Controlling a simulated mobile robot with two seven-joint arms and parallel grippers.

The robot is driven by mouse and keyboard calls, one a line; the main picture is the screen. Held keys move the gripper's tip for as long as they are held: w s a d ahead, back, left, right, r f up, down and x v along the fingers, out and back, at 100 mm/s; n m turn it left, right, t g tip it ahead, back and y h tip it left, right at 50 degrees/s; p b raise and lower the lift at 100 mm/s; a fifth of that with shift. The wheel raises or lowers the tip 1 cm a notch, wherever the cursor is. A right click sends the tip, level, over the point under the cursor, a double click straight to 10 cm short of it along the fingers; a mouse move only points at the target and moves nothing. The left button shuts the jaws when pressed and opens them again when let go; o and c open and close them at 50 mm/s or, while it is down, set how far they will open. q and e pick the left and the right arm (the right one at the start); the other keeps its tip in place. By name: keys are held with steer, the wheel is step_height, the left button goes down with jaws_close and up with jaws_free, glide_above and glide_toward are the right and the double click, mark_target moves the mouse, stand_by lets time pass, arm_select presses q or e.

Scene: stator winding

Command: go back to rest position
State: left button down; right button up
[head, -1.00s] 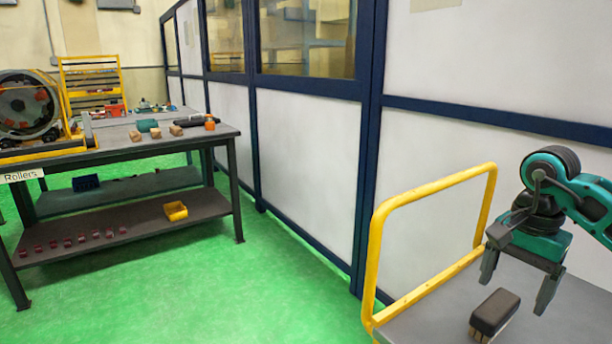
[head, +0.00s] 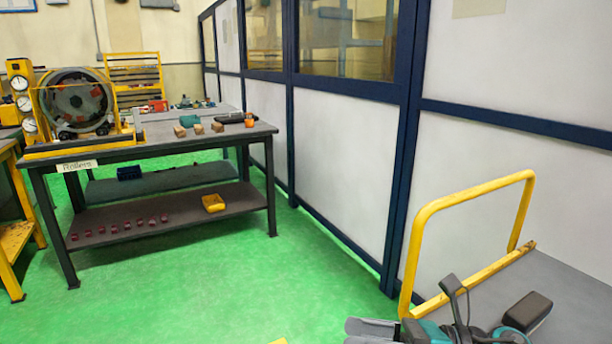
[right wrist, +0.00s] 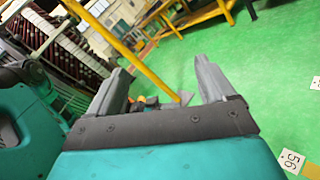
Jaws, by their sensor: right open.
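My right gripper shows at the bottom of the head view (head: 374,328), low in front of the yellow-railed trolley (head: 575,285), partly cut off by the frame. In the right wrist view its two grey fingers (right wrist: 160,75) stand wide apart with nothing between them; they point over the green floor. A dark block-shaped brush (head: 527,311) lies on the grey trolley top, just right of my right arm and apart from the gripper fingers. My left gripper is in neither view.
A dark workbench (head: 170,145) at the left carries a stator fixture (head: 78,103) and wooden blocks; a yellow bin (head: 213,203) is on its lower shelf. The trolley's yellow handrail (head: 470,195) rises near my right arm. Green floor (head: 230,290) between is clear.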

steer(key=d+f+m+t+h+p, duration=0.1)
steer(key=d+f+m+t+h, duration=0.45)
steer(key=m, duration=0.95)
steer(key=d+f+m+t+h+p, duration=0.15)
steer(key=m+t+h, duration=0.5)
steer(key=m, duration=0.85)
steer(key=s+d+f+m+g+h, duration=0.2)
steer(key=s+f+m+g+h, duration=0.2)
steer(key=s+f+m, duration=0.7)
step_height(320, 180, down, 4)
steer(key=shift+r+m+g+p, duration=0.15)
steer(key=shift+m+g+p, duration=0.25)
steer(key=shift+m, duration=0.6)
steer(key=shift+c, duration=0.4)
